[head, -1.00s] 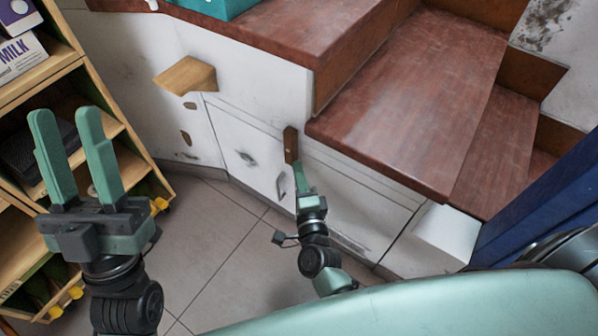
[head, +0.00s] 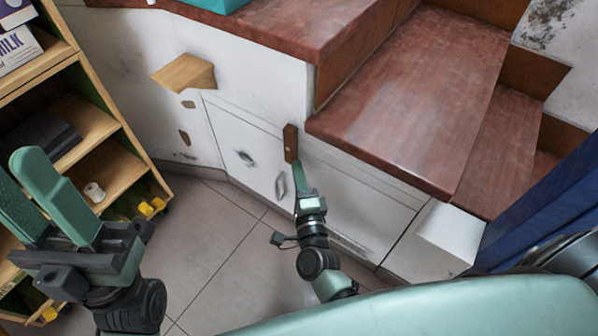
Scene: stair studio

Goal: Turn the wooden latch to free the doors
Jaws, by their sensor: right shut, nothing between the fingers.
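The wooden latch (head: 290,143) is a small dark brown block standing upright near the top edge of the white cupboard doors (head: 248,150) under the stairs. My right gripper (head: 298,166) is shut and empty, its fingertips right at the lower end of the latch; I cannot tell whether they touch it. A metal handle (head: 281,186) shows on the door just left of this gripper. My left gripper (head: 38,190) is open and empty at the far left, in front of the shelf and well away from the latch.
A wooden shelf unit (head: 118,118) with several items stands at the left. A wooden wedge-shaped ledge (head: 184,73) juts from the white wall. Red-brown stair treads (head: 408,98) overhang the cupboard at the right. The tiled floor (head: 217,240) below is clear.

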